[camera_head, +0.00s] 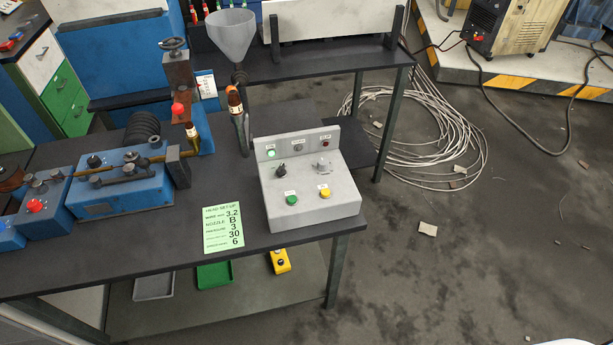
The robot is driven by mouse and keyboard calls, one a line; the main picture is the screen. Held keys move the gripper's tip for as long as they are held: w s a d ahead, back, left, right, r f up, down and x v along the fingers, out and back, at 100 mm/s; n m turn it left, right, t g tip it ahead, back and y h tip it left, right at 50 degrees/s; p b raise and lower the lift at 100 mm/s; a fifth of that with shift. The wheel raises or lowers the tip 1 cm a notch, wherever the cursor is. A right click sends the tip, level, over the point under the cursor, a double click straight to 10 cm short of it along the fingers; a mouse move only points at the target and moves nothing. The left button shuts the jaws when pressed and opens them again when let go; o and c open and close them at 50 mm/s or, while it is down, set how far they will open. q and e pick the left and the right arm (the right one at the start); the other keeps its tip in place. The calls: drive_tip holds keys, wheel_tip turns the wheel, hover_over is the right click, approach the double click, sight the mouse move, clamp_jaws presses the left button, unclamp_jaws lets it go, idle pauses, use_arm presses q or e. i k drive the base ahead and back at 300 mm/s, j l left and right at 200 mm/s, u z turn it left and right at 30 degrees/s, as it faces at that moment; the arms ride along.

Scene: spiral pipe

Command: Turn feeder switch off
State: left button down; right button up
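A grey control box (309,196) stands on the dark workbench near its right end. Its sloped face carries a black knob (281,171) at left and a light grey knob (323,167) at right. Below them are a green button (291,199) and a yellow button (325,193). On the upright back panel, a green lamp (271,153) looks lit, and a dark red lamp (326,141) looks unlit. The small labels are too small to read, so I cannot tell which control is the feeder switch or its setting. Neither gripper is in view.
A blue machine (124,187) with a red button fills the bench's left. A green paper (223,227) lies left of the box. A grey funnel (232,36) stands behind. Coiled cable (430,130) lies on the floor at right. The bench's front edge is clear.

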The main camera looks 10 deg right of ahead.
sight(281, 171)
drive_tip(key=l+z, duration=0.1)
drive_tip(key=l, duration=0.3)
drive_tip(key=i+l+z, duration=0.1)
drive_tip(key=l, duration=0.35)
drive_tip(key=i+l+z, duration=0.1)
drive_tip(key=l, duration=0.3)
